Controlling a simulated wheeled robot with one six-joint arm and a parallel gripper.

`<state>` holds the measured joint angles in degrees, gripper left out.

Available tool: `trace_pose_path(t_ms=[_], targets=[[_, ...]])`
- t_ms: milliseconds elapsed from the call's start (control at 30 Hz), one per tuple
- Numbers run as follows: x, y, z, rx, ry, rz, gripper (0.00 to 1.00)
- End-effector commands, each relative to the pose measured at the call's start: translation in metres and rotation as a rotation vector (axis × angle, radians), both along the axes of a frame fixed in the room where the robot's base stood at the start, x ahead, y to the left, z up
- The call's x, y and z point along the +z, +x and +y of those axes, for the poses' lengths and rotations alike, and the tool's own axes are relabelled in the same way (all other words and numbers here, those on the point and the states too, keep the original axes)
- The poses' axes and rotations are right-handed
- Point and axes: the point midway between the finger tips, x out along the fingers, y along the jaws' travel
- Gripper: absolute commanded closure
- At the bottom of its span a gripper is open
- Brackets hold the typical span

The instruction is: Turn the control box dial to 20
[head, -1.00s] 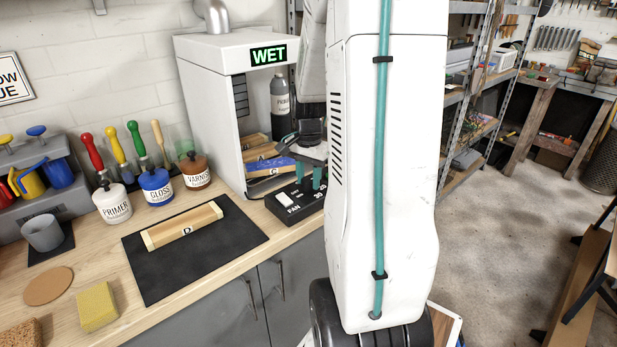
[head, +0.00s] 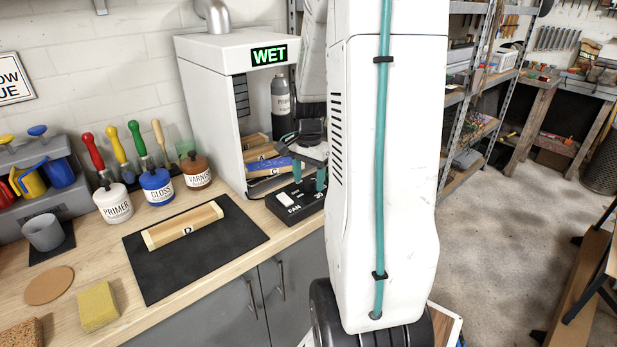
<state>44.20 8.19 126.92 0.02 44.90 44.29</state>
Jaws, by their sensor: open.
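The black control box (head: 285,208) sits on the bench in front of the white cabinet. It has a white switch, the label FAN and the number 30 near its right end. My gripper (head: 309,178) points down over the box's right part, with teal fingertips apart. The dial is hidden behind the fingers and my arm, so its setting cannot be read. I cannot tell whether the fingers touch it.
The white cabinet (head: 210,110) shows a lit WET sign (head: 269,55). Inside are wood blocks and a grey bottle (head: 281,95). A wood block marked D (head: 183,226) lies on a black mat (head: 160,281). Labelled jars (head: 157,187) stand at the left.

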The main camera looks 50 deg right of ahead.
Motion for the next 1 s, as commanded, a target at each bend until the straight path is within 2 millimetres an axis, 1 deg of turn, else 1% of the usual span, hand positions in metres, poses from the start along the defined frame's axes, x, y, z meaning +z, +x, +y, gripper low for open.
trace_pose_path(t_ms=[67,167,400,533,667,1000], targets=[[0.004,0.000,0.000,0.000,-0.001,-0.001,0.45],[0.015,0.001,-0.001,0.000,-0.003,-0.003,0.45],[0.057,0.001,0.000,0.001,-0.003,-0.003,0.45],[0.072,0.001,0.000,0.001,-0.002,-0.002,0.45],[0.078,0.000,0.001,0.001,0.000,0.000,0.45],[0.078,0.000,0.001,0.001,0.000,0.000,0.45]])
